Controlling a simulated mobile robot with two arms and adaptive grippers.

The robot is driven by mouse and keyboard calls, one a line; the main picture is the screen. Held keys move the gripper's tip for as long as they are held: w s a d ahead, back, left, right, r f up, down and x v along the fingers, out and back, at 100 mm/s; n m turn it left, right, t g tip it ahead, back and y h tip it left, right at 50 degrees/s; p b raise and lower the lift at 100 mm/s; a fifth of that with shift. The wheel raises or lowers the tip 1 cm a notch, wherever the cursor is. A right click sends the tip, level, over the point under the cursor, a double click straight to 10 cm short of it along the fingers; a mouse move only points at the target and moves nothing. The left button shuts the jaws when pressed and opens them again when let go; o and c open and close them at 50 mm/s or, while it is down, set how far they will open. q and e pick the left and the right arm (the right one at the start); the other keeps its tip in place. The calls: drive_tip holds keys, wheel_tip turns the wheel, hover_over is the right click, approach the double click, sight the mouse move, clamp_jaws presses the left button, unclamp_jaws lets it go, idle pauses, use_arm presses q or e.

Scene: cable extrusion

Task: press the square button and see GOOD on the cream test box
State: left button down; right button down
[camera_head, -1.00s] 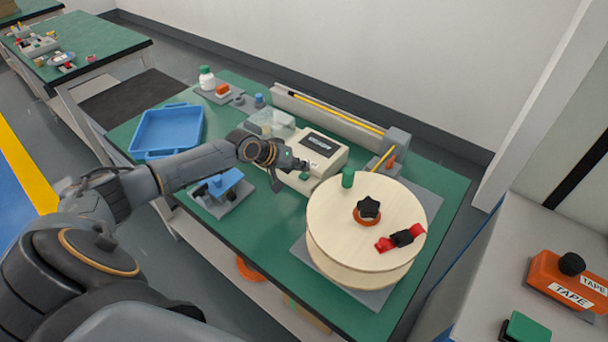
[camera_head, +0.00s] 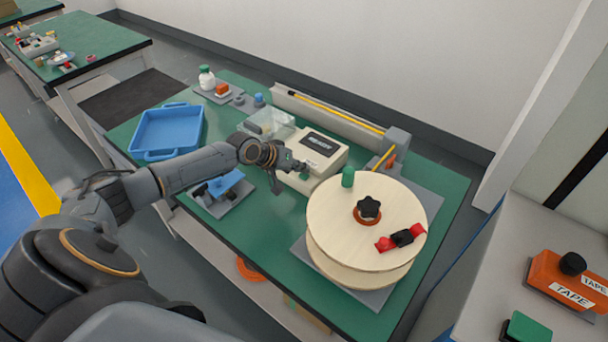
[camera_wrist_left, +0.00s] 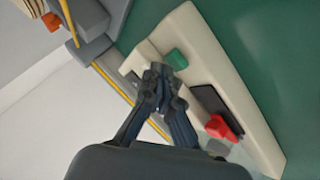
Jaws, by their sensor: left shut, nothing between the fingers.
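The cream test box (camera_head: 328,160) stands on the green table in the head view, with a dark display (camera_head: 318,143) on top. The lettering on it is too small to read surely. In the left wrist view the box (camera_wrist_left: 232,78) shows a green square button (camera_wrist_left: 176,58), a dark screen (camera_wrist_left: 209,98) and a red part (camera_wrist_left: 221,127). My left gripper (camera_head: 298,166) is shut and empty, over the front side of the box. In the left wrist view its fingertips (camera_wrist_left: 158,74) show close beside the green button; I cannot tell whether they touch anything. My right gripper is out of view.
A large wooden spool (camera_head: 335,218) with a black knob stands right of the box. A clear-lidded container (camera_head: 270,123) is behind the gripper, a blue tray (camera_head: 168,131) to the left, and a blue fixture (camera_head: 224,184) below my arm. A grey rail runs along the back.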

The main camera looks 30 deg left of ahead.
sight(301, 175)
use_arm(q)
drive_tip(key=shift+f+b, duration=0.3)
drive_tip(key=shift+f, duration=0.2)
idle(0.6)
drive_tip(key=shift+r, duration=0.15)
drive_tip(key=shift+r+p, duration=0.75)
drive_tip(key=shift+p, duration=0.15)
wheel_tip(301, 175, up, 5)
drive_tip(key=p, duration=0.5)
drive_tip(key=shift+r, duration=0.1)
idle(0.6)
